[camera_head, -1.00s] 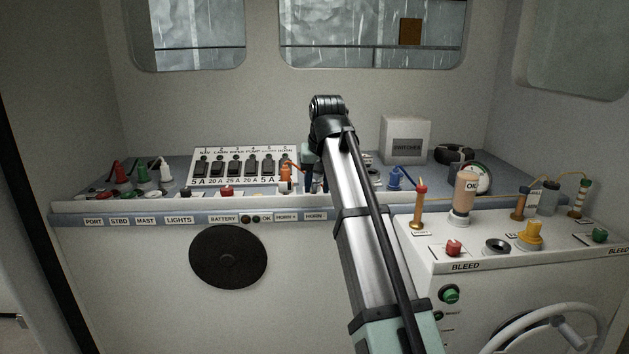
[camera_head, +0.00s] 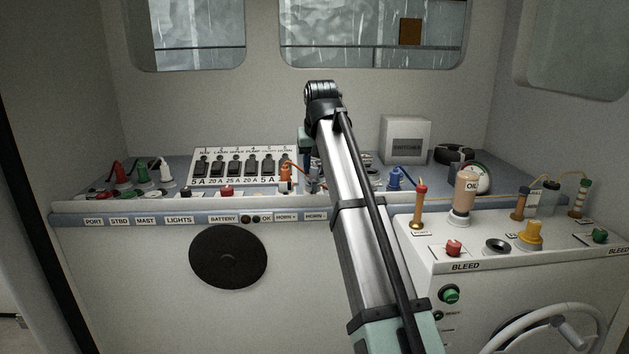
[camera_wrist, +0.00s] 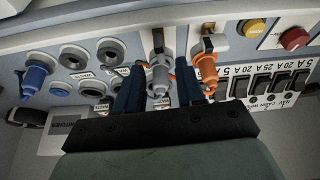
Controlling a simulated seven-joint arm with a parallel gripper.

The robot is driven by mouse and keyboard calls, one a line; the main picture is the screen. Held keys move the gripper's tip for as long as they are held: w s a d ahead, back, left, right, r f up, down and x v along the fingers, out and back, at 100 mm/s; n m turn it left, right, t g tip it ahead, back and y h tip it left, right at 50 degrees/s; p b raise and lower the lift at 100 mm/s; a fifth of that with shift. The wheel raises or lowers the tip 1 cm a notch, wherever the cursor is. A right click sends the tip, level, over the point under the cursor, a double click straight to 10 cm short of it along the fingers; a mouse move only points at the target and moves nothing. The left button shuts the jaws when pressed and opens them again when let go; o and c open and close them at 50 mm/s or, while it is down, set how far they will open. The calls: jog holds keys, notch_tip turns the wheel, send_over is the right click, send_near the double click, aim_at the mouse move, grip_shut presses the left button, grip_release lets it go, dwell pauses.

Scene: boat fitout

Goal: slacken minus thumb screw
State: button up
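In the wrist view a grey post with a grey knob (camera_wrist: 159,78) stands between the two dark blue fingers of my gripper (camera_wrist: 159,88). The fingers are apart, with a visible gap on each side of the post. Whether the tips reach down around the knob is unclear. An orange post (camera_wrist: 206,70) stands just right of the right finger. In the head view the orange post (camera_head: 285,178) stands on the console near the HORN + label. My gripper is mostly hidden behind my arm there. No minus mark is readable on the grey post.
A row of breaker switches (camera_head: 240,167) stands behind the posts. In the wrist view, a blue plug (camera_wrist: 35,78) and several round sockets (camera_wrist: 111,50) lie left of the fingers. Yellow (camera_wrist: 252,28) and red (camera_wrist: 294,38) buttons lie to the right.

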aim_at(315, 181)
jog(key=shift+x, duration=2.85)
grip_shut()
